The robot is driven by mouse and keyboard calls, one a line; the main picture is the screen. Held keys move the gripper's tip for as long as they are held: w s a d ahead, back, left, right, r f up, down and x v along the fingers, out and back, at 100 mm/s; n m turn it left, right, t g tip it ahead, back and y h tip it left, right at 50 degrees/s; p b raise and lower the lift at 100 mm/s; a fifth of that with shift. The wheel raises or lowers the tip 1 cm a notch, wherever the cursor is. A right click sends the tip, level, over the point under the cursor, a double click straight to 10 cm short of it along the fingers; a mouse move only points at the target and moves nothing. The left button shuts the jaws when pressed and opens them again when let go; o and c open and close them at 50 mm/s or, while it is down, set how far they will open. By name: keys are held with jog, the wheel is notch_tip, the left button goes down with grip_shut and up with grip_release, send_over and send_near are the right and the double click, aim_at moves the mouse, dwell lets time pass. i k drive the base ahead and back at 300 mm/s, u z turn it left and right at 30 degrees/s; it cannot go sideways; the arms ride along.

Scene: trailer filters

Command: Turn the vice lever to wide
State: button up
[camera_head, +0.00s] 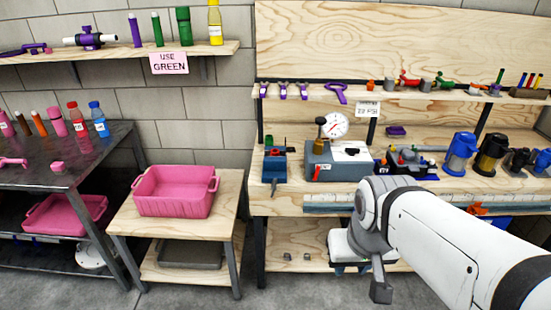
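A small blue device (275,168), which looks like the vice, stands at the left end of the wooden workbench (440,183). A green piece is at its top, and a thin dark part shows near its front. It is too small to tell which part is the lever or how it is set. My gripper (362,278) hangs low in front of the bench, to the right of and below the blue device, well apart from it. The fingers point down and are partly hidden by the wrist, so their opening is unclear. I see nothing held.
A grey box with a pressure gauge (335,125) stands right of the blue device. Blue and black canisters (461,152) stand further right. A pink tub (175,191) sits on a low table at left. Tools line the shelf above. Grey floor (200,292) is clear in front.

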aim_at(274, 189)
jog(key=i, duration=1)
jog(key=z, duration=0.05)
